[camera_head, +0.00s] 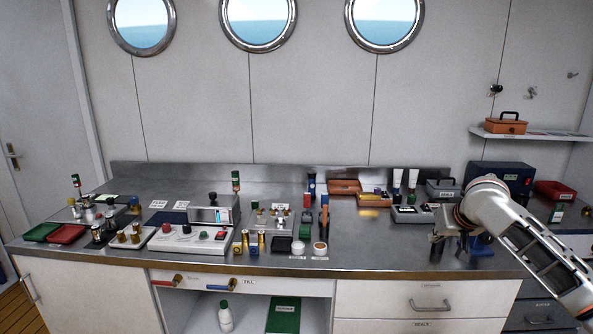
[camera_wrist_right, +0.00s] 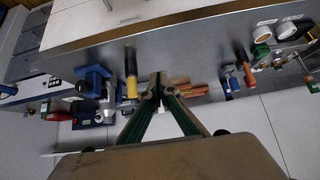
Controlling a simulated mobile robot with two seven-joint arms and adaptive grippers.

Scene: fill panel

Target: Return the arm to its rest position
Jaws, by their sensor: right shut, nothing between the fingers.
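My right arm (camera_head: 525,235) comes in from the right over the right end of the steel counter (camera_head: 390,248). My right gripper (camera_head: 438,243) points down near the counter's front right part, partly hidden by its own wrist. In the right wrist view the gripper (camera_wrist_right: 158,92) has its fingers together with nothing between them. I cannot tell its exact height above the counter. My left gripper does not show in either view.
A blue device (camera_head: 481,243) stands close to the right of the gripper; a yellow and black tool (camera_wrist_right: 131,75) shows beside the fingers in the wrist view. A grey box (camera_head: 442,188) and a dark blue case (camera_head: 500,177) stand behind. The counter's front middle right is bare.

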